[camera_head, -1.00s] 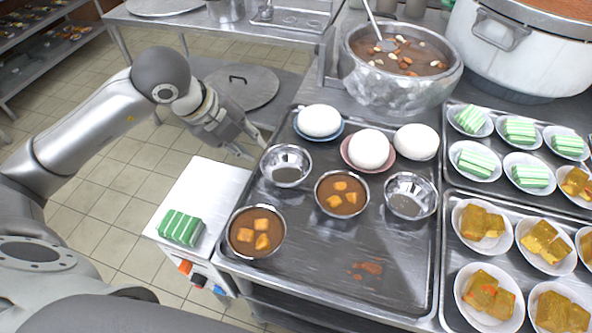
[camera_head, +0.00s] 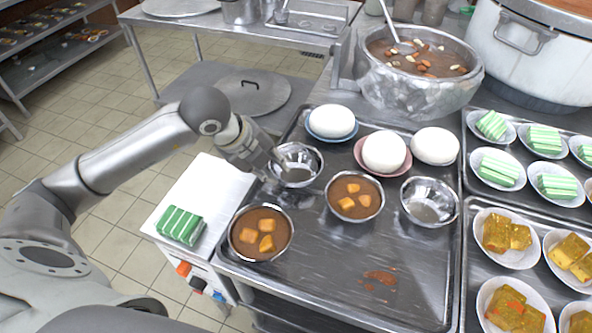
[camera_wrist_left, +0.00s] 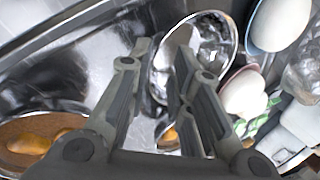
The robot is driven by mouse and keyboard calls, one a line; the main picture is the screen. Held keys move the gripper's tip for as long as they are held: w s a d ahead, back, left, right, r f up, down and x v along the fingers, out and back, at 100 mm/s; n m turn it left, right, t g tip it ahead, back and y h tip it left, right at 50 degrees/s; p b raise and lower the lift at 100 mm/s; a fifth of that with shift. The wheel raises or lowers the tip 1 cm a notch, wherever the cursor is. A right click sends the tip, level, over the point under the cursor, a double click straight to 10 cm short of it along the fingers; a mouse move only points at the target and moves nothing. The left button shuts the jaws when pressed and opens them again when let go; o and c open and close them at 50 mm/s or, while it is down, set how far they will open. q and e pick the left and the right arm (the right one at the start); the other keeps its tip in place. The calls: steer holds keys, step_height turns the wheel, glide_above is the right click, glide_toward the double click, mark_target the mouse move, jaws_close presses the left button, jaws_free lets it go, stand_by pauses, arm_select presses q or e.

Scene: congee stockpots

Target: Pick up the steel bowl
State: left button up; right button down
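An empty steel bowl (camera_head: 297,166) stands at the left rear of the dark metal tray (camera_head: 330,262), in front of an egg-white dome on a blue saucer. My left gripper (camera_head: 276,168) is at this bowl's left rim. In the left wrist view the same bowl (camera_wrist_left: 212,45) lies ahead, with its near rim between the two fingertips (camera_wrist_left: 163,52). The fingers are apart; whether they touch the rim I cannot tell. A second empty steel bowl (camera_head: 429,202) stands at the tray's right side. My right gripper does not show.
Two bowls of brown soup (camera_head: 260,233) (camera_head: 355,196) and white domes (camera_head: 384,151) crowd the tray around the bowl. A large stockpot (camera_head: 418,75) stands behind. A white board with a green striped block (camera_head: 180,225) is at the left.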

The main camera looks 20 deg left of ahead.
mark_target(281, 177)
arm_select(q)
steer(key=x, duration=0.5)
steer(key=shift+s+d+f+p, duration=0.15)
steer(key=shift+d+p, duration=0.05)
steer(key=shift+p, duration=0.15)
steer(key=shift+c, duration=0.2)
jaws_close()
